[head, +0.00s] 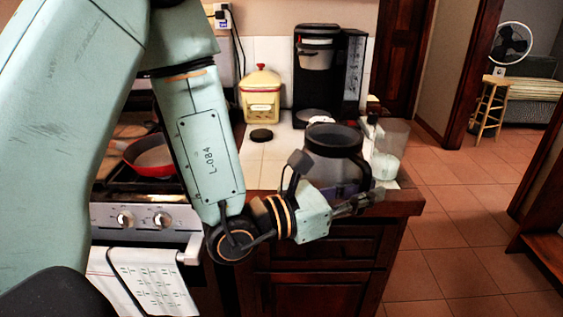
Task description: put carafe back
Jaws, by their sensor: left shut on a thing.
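The carafe (335,140) is a clear jug with a dark rim, upright at the front of the white counter. My left gripper (367,201) is in front of its lower right side and is shut on the carafe, seemingly at the handle. The fingertips are small and dark, so the exact grip is hard to see. The gripper and wrist hide part of the carafe's lower body, and I cannot tell whether its base touches the counter. The black coffee maker (355,65) stands behind, at the back of the counter. My right gripper is not in view.
A yellow canister (261,97) and a black disc (261,135) are on the counter (265,152) to the left. A clear container (388,140) stands close at the carafe's right. A red pan (150,155) sits on the stove. Open tiled floor (455,225) lies right.

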